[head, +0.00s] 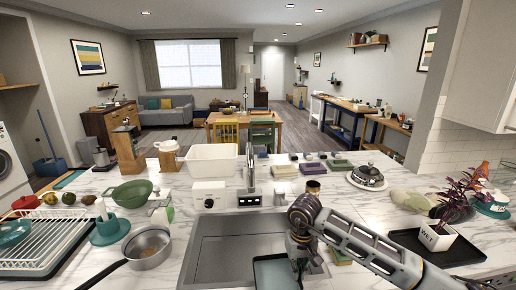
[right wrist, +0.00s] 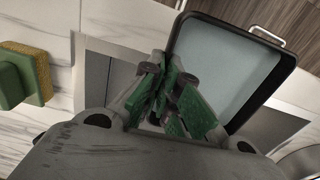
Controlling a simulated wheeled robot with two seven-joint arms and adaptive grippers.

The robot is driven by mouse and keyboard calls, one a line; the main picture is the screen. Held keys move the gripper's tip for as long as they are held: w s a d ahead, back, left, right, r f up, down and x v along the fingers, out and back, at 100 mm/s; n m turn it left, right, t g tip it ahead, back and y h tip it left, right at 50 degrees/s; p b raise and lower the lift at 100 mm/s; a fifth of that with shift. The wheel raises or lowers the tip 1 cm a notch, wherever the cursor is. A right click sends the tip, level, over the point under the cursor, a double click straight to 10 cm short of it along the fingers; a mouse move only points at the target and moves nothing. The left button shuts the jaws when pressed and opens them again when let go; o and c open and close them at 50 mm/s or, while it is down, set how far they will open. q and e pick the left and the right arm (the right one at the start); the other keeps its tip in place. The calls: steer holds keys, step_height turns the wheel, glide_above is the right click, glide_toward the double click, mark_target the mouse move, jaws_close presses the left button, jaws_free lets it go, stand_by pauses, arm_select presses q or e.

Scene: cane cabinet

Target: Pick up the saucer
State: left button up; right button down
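A teal saucer-like dish (head: 109,232) lies on the counter left of the sink, with a white-topped item standing on it. Another teal saucer (head: 490,210) lies at the far right with a small cup on it. I cannot tell which one is the task's saucer. My right gripper (head: 299,268) points down over the sink, far from both dishes. Neither dish shows in that view. My left gripper is not in view.
A dark-rimmed tray (head: 272,281) with a pale inside sits at the sink (head: 215,246), beside my right gripper. A faucet (head: 250,170) stands behind the sink. A potted plant (head: 438,236) stands between my right arm and the right saucer. A pan (head: 148,247) lies left of the sink.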

steer(key=shift+m, duration=0.7)
steer(key=d, duration=0.6)
steer(key=w+d+f, duration=0.1)
steer(key=d, duration=0.2)
steer(key=shift+d, duration=0.35)
steer(key=shift+s, duration=0.1)
